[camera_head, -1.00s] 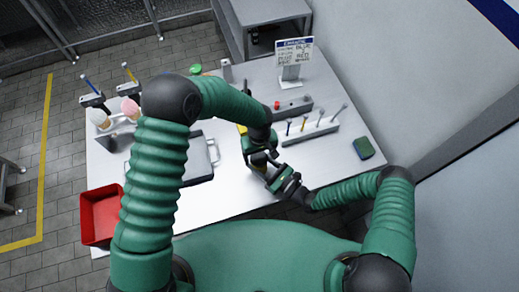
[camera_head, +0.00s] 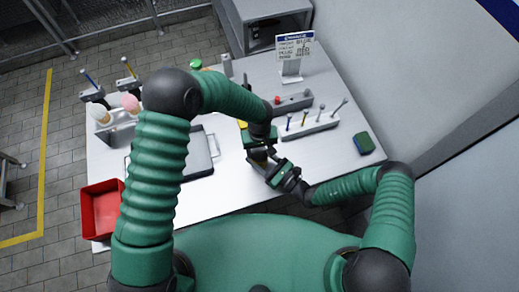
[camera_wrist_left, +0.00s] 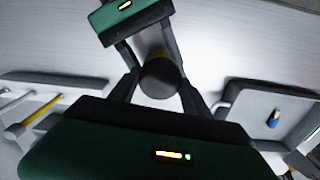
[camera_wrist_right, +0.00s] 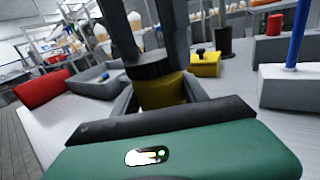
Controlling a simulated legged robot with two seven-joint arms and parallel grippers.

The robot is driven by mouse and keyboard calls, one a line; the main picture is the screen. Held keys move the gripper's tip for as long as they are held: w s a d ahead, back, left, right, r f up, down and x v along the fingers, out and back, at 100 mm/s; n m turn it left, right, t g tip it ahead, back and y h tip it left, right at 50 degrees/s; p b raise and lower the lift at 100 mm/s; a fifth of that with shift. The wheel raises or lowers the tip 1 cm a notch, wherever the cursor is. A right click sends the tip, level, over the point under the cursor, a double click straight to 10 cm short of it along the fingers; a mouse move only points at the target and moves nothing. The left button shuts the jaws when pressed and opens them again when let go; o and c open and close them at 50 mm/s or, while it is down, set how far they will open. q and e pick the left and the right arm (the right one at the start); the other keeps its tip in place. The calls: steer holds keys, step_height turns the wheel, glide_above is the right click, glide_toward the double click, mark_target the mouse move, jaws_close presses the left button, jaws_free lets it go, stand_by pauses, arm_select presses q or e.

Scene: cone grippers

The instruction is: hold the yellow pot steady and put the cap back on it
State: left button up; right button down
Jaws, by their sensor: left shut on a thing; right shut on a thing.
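The yellow pot (camera_wrist_right: 166,92) stands upright between the fingers of my right gripper (camera_wrist_right: 165,100), which is shut on it. The dark ridged cap (camera_wrist_right: 148,67) is at the pot's top, between the fingers of my left gripper (camera_wrist_left: 160,90), which is shut on it from above. The cap (camera_wrist_left: 160,77) also shows in the left wrist view and hides most of the pot there. Cap and pot look in line and touching; I cannot tell whether the cap is seated. In the head view my left gripper (camera_head: 259,152) and right gripper (camera_head: 272,167) meet over the table and largely hide both.
A rack with upright tools (camera_head: 310,127) and a sign (camera_head: 292,55) stand behind to the right. A green and blue sponge-like block (camera_head: 363,143) lies at the right. The front table (camera_head: 225,195) is clear.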

arm_select(q)
steer(key=m, duration=1.8)
steer(key=shift+w, duration=0.1)
steer(key=o, duration=1.6)
step_height(320, 180, up, 12)
steer(key=shift+d+f, duration=0.1)
